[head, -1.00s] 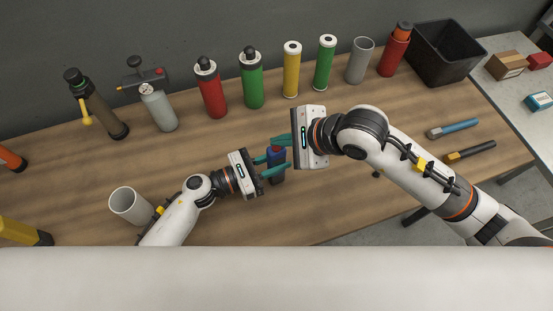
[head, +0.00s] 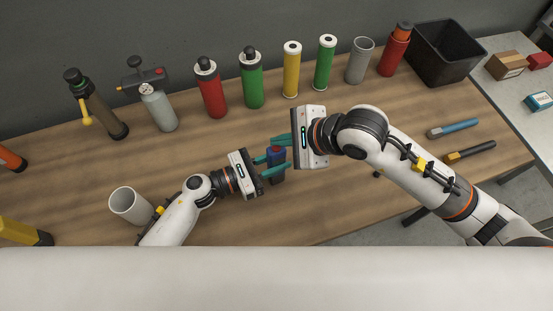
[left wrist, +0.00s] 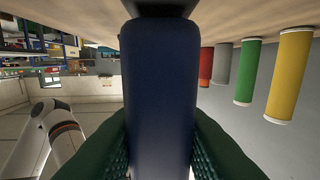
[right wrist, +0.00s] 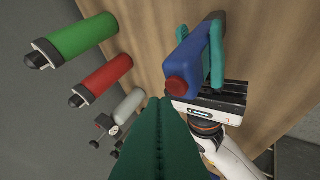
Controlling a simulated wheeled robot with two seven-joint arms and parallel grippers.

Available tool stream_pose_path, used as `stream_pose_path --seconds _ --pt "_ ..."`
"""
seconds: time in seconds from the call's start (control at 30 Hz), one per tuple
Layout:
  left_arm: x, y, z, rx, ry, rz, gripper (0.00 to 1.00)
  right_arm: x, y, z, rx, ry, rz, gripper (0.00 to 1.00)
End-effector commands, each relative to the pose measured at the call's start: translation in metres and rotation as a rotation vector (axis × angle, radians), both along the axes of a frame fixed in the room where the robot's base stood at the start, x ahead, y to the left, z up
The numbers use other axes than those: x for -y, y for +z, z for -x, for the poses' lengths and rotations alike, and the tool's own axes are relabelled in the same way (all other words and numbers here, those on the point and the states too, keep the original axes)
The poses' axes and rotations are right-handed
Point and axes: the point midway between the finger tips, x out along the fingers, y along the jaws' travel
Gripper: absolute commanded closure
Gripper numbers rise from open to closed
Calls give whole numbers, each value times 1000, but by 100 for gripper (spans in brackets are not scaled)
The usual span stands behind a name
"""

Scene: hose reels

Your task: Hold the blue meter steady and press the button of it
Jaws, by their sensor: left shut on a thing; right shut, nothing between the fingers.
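The blue meter (head: 277,178) stands upright on the table, with a dark base. My left gripper (head: 274,164) is shut on it, one teal finger on each side. In the left wrist view the meter's blue body (left wrist: 160,90) fills the middle between the fingers. In the right wrist view the meter (right wrist: 188,62) shows its red button (right wrist: 176,87) on the end towards that camera. My right gripper (right wrist: 155,102) is shut and empty, its fingertips close beside the button. I cannot tell whether they touch it. In the head view its fingers (head: 277,140) are just behind the meter's top.
Red (head: 211,92), green (head: 252,80) and yellow (head: 291,72) cylinders and others line the back. A black bin (head: 445,55) stands at the back right. A grey cup (head: 129,206) is left of my left arm. Two tools lie at the right. Table around the meter is clear.

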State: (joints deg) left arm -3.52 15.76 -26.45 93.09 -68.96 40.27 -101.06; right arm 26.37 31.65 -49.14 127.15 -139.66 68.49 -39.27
Motion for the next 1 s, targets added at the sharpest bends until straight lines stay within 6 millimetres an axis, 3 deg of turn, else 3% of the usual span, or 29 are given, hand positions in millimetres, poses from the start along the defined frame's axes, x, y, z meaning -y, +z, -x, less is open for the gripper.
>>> stream_pose_path --seconds 1.0 --pt "0 0 0 0 0 0 100 0 -10 0 0 0 0 100"
